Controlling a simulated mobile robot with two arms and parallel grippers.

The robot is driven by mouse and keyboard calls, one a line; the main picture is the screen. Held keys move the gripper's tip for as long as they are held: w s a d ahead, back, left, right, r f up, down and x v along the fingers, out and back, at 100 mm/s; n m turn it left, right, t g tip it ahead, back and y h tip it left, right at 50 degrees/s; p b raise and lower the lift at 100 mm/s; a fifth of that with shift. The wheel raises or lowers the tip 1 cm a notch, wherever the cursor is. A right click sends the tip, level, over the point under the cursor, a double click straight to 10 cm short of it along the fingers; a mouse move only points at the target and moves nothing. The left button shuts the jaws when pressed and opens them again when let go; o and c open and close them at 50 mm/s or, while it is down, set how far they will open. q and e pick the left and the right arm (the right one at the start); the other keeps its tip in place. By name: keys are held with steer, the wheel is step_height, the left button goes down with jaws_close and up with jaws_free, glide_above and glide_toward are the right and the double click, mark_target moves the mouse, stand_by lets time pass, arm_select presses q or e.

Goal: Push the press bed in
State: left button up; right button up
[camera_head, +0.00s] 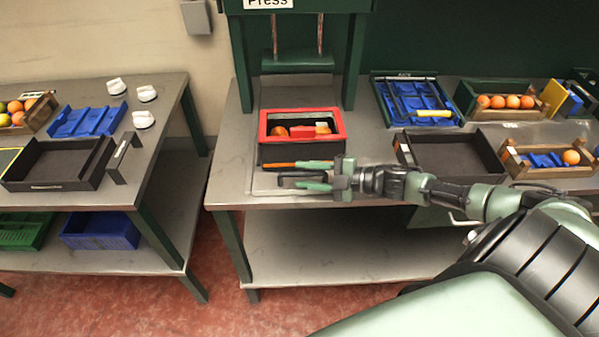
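The press (297,62) stands at the back of the middle table, a green frame with a crosshead between two posts. Below and in front of it, a flat grey plate, seemingly the press bed (262,181), reaches toward the table's front edge. A black box with a red rim (262,128) stands on it, holding oranges and a red block. An orange bar (280,165) shows just in front of the box. My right gripper (292,174) comes from the right, with its fingers apart, beside or over the bar; contact is unclear. My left gripper is out of view.
Right of the bed are a black tray (401,149), a blue tool tray (376,92) and wooden crates with oranges (466,88). A separate table (162,150) stands left across a floor gap. The tabletop left of the bed is clear.

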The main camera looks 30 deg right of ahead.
steer(key=shift+x, duration=0.95)
steer(key=shift+s, duration=0.1)
jaws_close()
stand_by(0.7)
